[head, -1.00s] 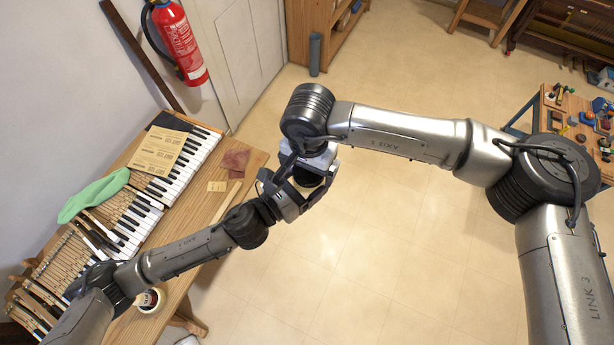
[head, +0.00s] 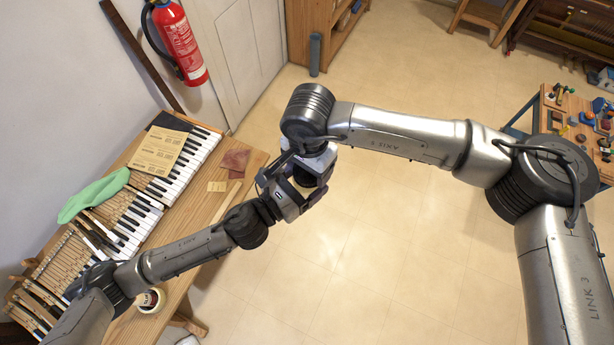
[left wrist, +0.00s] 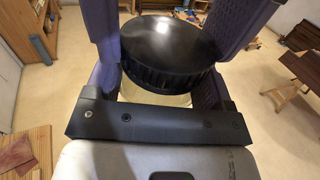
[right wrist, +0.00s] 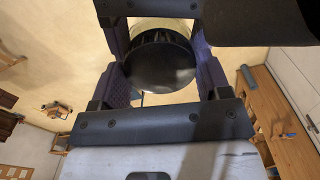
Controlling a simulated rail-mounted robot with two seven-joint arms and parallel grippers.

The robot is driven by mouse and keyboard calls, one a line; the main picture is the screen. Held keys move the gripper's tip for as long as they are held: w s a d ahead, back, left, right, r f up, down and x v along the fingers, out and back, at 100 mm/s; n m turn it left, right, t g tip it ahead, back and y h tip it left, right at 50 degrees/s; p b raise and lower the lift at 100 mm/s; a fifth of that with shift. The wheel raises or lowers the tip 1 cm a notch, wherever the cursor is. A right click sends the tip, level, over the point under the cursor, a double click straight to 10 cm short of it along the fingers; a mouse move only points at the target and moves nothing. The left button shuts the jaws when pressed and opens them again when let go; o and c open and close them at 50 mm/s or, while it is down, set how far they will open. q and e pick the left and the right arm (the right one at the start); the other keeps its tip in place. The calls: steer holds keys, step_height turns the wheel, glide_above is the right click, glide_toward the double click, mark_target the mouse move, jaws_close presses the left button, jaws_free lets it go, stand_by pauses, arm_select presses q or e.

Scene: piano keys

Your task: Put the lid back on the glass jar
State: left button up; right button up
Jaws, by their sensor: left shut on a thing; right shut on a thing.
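The black ribbed lid (left wrist: 165,40) shows large in the left wrist view, right against the pale glass jar (left wrist: 155,97). In the right wrist view the lid (right wrist: 160,62) faces the camera with a strip of the jar (right wrist: 165,24) behind it. My right gripper (head: 313,168) is shut on the lid, a finger on each side. My left gripper (head: 301,184) meets it from below and is shut on the jar. The fingers hide most of the jar. I cannot tell whether the lid is fully seated.
The wooden bench (head: 192,250) with piano keyboards (head: 185,170), a green cloth (head: 93,197) and a tape roll (head: 149,300) stands at the left. A tool table (head: 560,102) stands at the right. The grippers are over open tiled floor (head: 390,240).

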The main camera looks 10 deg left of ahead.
steer(key=m, duration=0.9)
steer(key=o, duration=1)
steer(key=shift+r, duration=2.25)
steer(key=shift+c, duration=0.3)
